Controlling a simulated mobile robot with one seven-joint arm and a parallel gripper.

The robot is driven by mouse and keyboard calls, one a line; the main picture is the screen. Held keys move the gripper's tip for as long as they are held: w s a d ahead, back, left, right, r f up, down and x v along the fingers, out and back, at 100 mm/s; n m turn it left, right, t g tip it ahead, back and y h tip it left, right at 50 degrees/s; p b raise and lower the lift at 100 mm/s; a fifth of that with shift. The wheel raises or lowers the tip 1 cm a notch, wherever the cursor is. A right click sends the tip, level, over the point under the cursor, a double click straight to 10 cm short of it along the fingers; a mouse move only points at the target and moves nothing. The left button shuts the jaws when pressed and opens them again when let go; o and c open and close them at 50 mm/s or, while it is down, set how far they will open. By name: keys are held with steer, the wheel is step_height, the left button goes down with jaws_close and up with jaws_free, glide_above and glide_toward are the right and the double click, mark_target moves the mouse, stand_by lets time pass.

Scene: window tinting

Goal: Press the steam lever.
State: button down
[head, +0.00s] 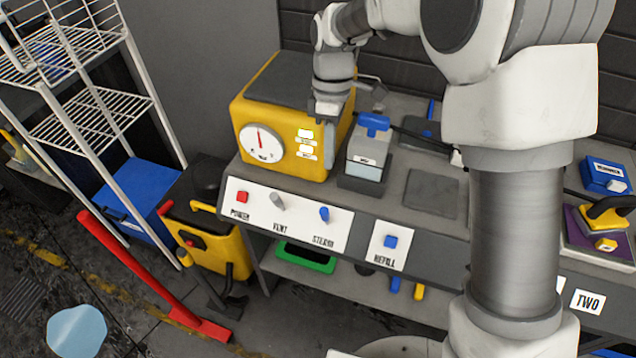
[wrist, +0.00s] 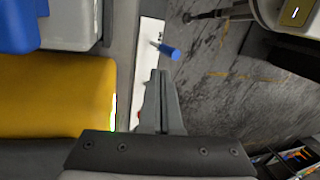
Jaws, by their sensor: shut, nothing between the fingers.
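The steam lever (head: 324,213) is a small blue-tipped lever on the white front panel strip, above its STEAM label. It also shows in the wrist view (wrist: 168,51), just beyond my fingertips, apart from them. My gripper (head: 328,148) points down beside the right front of the yellow steam machine (head: 272,160), above and behind the panel. In the wrist view my gripper (wrist: 159,75) has its fingers together with nothing between them. No contact with the lever is visible.
The same strip holds a red power button (head: 242,197) and a grey vent lever (head: 278,202). A blue refill button (head: 390,241) is to the right. A blue-handled container (head: 368,155) stands right of the gripper. The space in front of the panel is open.

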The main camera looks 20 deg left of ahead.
mark_target(325, 218)
steer(key=shift+a+f, duration=0.15)
steer(key=shift+a, duration=0.1)
steer(key=x, duration=1)
stand_by(0.5)
